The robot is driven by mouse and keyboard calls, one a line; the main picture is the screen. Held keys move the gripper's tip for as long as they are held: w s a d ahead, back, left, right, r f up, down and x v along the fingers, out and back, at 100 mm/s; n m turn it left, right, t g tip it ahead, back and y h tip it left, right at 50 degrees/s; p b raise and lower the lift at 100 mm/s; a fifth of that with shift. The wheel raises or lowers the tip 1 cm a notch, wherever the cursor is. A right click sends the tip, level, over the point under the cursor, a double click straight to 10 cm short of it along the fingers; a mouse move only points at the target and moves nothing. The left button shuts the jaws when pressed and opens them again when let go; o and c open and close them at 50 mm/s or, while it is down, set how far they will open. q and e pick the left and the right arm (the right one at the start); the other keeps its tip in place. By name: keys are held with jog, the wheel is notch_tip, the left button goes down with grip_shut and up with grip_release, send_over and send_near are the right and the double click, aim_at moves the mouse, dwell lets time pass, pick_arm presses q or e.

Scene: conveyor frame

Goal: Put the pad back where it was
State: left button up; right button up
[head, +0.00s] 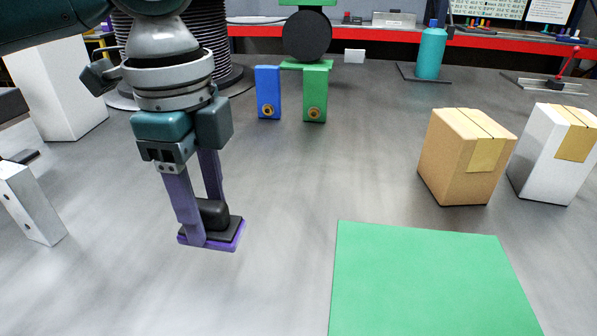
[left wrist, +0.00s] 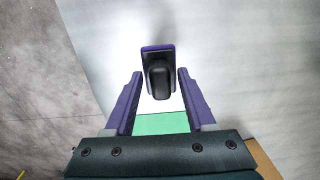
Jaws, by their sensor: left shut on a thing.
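The pad, a flat purple plate with a black raised grip (head: 213,213), is in the left part of the head view. My left gripper (head: 206,218) points down with its purple fingers shut on the pad's black grip. In the left wrist view the pad (left wrist: 158,50) shows between and beyond the fingers (left wrist: 160,82). I cannot tell whether the pad touches the grey surface or hangs just above it. A flat green mat (head: 425,285) lies to the right of the pad, apart from it. My right gripper is not in view.
A brown box (head: 450,160) and a white box (head: 540,165) stand at the right. Blue (head: 268,92) and green (head: 315,95) blocks stand behind, with a teal bottle (head: 430,52) farther back. A silver piece (head: 30,205) stands at the left edge. The grey surface between pad and mat is clear.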

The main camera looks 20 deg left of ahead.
pick_arm(q)
jog(key=shift+f+b, duration=0.35)
jog(key=shift+f, duration=2.65)
jog(key=shift+f, duration=0.15)
jog(key=o, duration=1.3)
